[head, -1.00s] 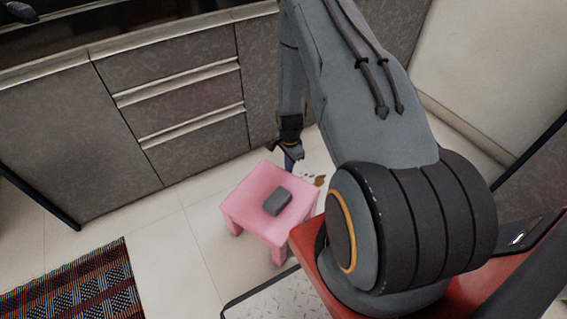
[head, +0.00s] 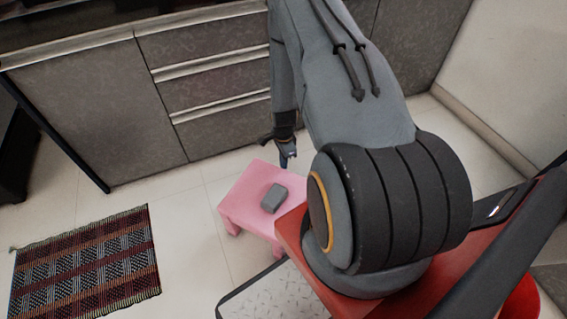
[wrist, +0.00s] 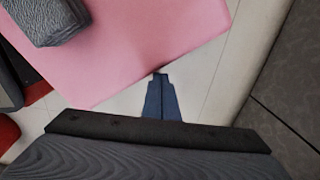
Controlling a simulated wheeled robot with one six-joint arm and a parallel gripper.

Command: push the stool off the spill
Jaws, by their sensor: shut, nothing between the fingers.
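The pink stool (head: 238,208) stands upright on the tiled floor, partly hidden by my body at its right. A grey block-like object (head: 274,198) lies on its seat. My gripper (head: 286,160) points down by the stool's far edge, at the back right. In the wrist view, my gripper's closed fingers (wrist: 160,80) meet the edge of the pink seat (wrist: 140,45) in the picture; I cannot tell whether they touch it. The grey object (wrist: 45,20) shows there at the upper left. No spill shows now.
A patterned mat (head: 85,262) lies on the floor at left. Grey cabinets with drawers (head: 215,85) stand behind the stool. Pale floor is clear between mat and stool.

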